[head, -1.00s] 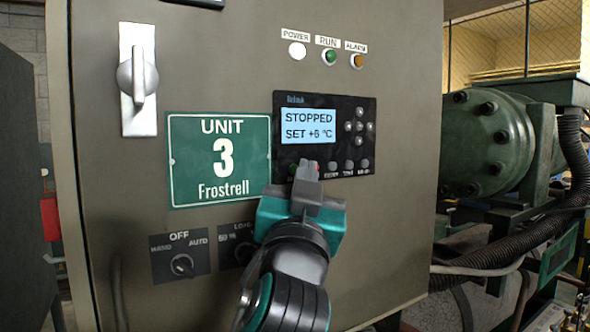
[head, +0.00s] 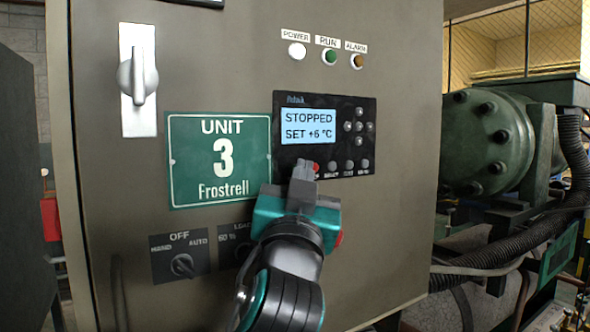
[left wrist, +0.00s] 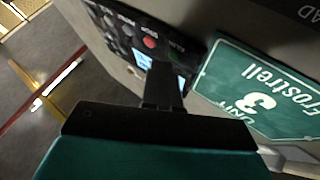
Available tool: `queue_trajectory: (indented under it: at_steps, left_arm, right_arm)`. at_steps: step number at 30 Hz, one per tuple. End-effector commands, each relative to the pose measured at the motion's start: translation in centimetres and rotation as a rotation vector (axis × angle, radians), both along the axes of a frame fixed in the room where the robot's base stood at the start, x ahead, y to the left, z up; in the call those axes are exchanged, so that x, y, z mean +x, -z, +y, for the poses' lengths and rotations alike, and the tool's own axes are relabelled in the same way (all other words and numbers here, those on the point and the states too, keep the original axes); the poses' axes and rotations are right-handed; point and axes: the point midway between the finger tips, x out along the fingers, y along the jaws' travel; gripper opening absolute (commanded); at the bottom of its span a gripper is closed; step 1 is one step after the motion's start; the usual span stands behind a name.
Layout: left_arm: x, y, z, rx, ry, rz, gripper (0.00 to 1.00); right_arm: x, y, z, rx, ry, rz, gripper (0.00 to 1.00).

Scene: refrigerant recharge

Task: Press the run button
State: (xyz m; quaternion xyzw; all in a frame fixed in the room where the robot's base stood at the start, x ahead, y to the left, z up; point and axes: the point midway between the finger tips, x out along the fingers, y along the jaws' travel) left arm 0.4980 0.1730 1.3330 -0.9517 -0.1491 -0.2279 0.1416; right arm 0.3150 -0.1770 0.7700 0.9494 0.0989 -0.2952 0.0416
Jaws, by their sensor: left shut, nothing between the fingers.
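The controller panel (head: 325,105) is black, and its display (head: 309,128) reads STOPPED, SET +6 °C. A row of small buttons lies under the display, with the red button (head: 316,167) near its left end. My left gripper (head: 303,170) is shut and empty, its fingertips at the left end of this row, just left of the red button. They cover the spot where a run button could be. I cannot tell whether they touch the panel. In the left wrist view the red button (left wrist: 149,42) shows beside the fingertips. My right gripper is not in view.
A green UNIT 3 sign (head: 219,160) is left of the controller. Three lamps (head: 329,57) sit above it; the RUN one looks dark green. A switch handle (head: 138,78) stands out at upper left, and rotary knobs (head: 183,265) are below. Green machinery (head: 490,145) stands at right.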

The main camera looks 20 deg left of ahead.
Motion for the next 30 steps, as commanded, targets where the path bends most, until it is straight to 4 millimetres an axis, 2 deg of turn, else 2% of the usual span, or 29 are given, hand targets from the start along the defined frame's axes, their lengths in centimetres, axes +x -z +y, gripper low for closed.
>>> queue_trajectory:
  at_steps: [30]
  left_arm:
    - [0.46,0.03,0.59,0.000,-0.002,0.001,0.00]
  right_arm:
    - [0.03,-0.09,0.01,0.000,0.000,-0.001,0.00]
